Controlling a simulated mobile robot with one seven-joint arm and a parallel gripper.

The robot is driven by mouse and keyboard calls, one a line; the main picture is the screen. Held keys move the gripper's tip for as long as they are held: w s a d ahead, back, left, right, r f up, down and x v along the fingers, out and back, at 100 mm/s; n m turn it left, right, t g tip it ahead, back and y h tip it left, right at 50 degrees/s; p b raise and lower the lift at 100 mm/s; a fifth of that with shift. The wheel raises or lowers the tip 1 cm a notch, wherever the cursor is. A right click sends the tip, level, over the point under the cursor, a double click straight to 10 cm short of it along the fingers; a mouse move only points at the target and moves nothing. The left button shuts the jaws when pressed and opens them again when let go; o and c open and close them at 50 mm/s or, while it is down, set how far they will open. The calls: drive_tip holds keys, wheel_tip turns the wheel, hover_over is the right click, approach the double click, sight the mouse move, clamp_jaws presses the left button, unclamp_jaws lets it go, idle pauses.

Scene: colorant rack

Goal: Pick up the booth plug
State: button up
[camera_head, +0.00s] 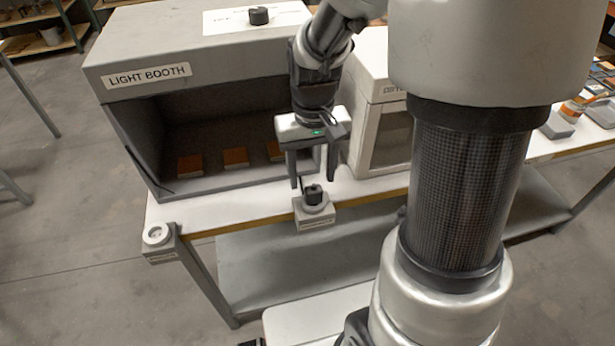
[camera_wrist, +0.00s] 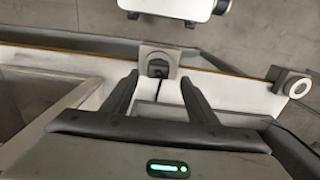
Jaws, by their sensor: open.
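The booth plug looks to be the small black plug (camera_head: 314,193) seated upright in a grey socket box (camera_head: 315,217) at the front edge of the white table. A thin dark cord seems to run from it toward the booth. In the wrist view the plug (camera_wrist: 157,68) shows as a dark block in the socket box, just beyond the fingertips. My gripper (camera_head: 313,183) is open and points down, with one finger to each side of the plug's line. The gripper (camera_wrist: 159,80) holds nothing. Whether the fingertips are level with the plug is hard to tell.
The light booth (camera_head: 180,40) stands behind and left, with orange-brown blocks inside and a black knob (camera_head: 259,16) on top. A white cabinet (camera_head: 380,130) stands close to the right. A second, empty-looking round socket (camera_head: 157,234) is at the table's left corner. The space before the table edge is open.

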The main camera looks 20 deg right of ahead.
sight(314, 189)
drive_tip(key=f, duration=0.5)
drive_tip(key=shift+s+d, duration=0.15)
drive_tip(key=shift+s, duration=0.05)
drive_tip(key=c, duration=1.1)
